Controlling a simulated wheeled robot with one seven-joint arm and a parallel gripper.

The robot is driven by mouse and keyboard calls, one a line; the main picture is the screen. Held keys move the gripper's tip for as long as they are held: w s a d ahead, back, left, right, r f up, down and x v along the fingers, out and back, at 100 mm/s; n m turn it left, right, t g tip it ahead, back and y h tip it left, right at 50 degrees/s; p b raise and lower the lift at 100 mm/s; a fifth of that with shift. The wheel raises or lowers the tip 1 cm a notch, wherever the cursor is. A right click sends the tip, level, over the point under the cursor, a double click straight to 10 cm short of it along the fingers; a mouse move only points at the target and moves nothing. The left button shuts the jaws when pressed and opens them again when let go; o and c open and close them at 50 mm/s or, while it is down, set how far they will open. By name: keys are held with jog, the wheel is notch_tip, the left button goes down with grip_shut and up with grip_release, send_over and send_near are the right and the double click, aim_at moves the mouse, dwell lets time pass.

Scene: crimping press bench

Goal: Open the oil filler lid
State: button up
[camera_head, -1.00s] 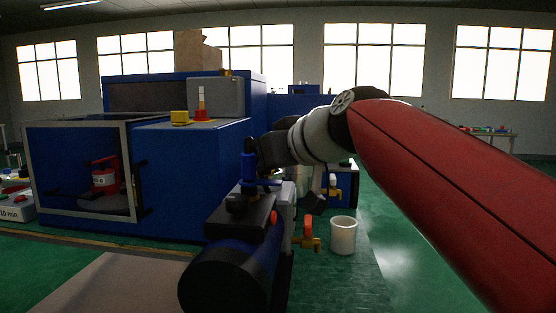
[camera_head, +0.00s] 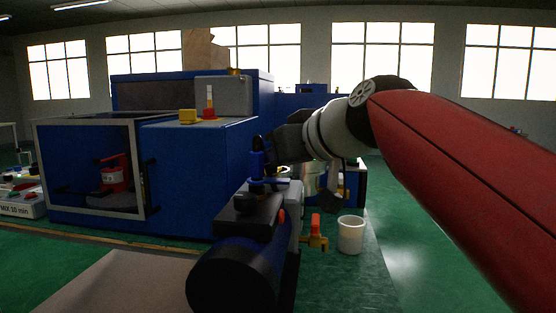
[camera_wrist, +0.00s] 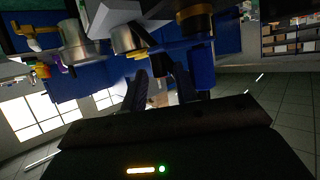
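I cannot tell for sure which part is the oil filler lid. A yellow block-like cap (camera_head: 187,117) and a red-based piece with a pale upright tube (camera_head: 210,110) sit on the blue machine (camera_head: 195,170). Nearer, a blue upright part (camera_head: 257,162) stands on the dark block above a blue cylinder body (camera_head: 235,275). My gripper (camera_head: 270,147) is close beside that upright part; contact cannot be told. A blue cylinder (camera_wrist: 203,67) shows beside the right finger.
An orange-handled tap (camera_head: 316,232) sticks out right of the blue body, with a white cup (camera_head: 351,234) beside it. A framed bay on the left holds a red canister (camera_head: 114,175). In the wrist view, silver cylinders (camera_wrist: 75,42) are close by. Green floor at right is open.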

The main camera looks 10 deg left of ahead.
jog(key=v, duration=0.5)
jog(key=shift+s+d+r, duration=0.1)
jog(key=shift+s+d, duration=0.1)
jog(key=shift+s, duration=0.05)
jog(key=shift+c, duration=0.2)
